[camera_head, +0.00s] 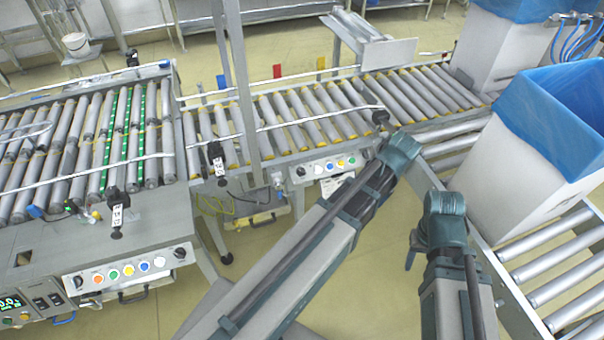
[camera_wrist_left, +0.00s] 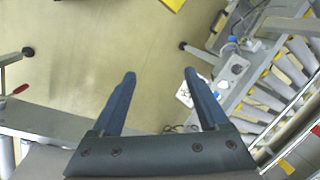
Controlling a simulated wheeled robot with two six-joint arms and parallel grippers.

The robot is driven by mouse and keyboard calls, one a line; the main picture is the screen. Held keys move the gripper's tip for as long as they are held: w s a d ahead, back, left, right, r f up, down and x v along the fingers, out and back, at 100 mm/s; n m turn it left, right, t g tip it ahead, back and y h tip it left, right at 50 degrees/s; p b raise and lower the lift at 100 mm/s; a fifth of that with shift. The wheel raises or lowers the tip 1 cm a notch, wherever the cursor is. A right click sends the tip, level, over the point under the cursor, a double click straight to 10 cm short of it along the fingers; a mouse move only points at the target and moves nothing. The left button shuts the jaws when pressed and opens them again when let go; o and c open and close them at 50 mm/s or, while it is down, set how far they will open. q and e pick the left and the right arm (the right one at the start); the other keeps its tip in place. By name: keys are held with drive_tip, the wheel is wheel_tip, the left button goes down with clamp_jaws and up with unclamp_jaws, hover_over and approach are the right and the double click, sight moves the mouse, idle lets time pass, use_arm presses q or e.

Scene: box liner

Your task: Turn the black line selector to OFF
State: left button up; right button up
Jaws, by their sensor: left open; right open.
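Black knobs sit on two conveyor control panels; I cannot tell which is the line selector. The left panel has a black knob (camera_head: 78,281) at its left end and another black knob (camera_head: 180,253) at its right end. The knob settings are too small to read. My left gripper (camera_wrist_left: 158,76) is open and empty above the floor in the left wrist view; my arm hides it in the head view. My right gripper (camera_head: 411,256) shows only partly, beside my right arm, apart from the panels.
Roller conveyors (camera_head: 300,112) run across the back. A white box with a blue liner (camera_head: 545,125) stands on rollers at right. Black sensors on posts (camera_head: 117,212) stand near the left panel. A green digital display (camera_head: 12,302) is at lower left. Open floor (camera_head: 150,318) lies in front.

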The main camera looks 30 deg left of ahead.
use_arm(q)
drive_tip(key=w+a+f+n+y+b, duration=0.15)
drive_tip(key=w+a+f+b, duration=0.35)
drive_tip(key=w+a, duration=0.65)
drive_tip(key=n+g+y+b, duration=0.1)
drive_tip(key=n+b, duration=0.2)
approach(303, 171)
drive_tip(key=b+x, duration=0.8)
drive_tip(key=b, duration=0.3)
drive_tip(key=shift+b, duration=0.35)
drive_tip(key=shift+a+f+b, duration=0.3)
drive_tip(key=shift+f+b, duration=0.05)
drive_tip(key=shift+f, duration=0.05)
use_arm(e)
wheel_tip(303, 171, down, 23)
use_arm(q)
drive_tip(key=shift+m, duration=0.25)
clamp_jaws()
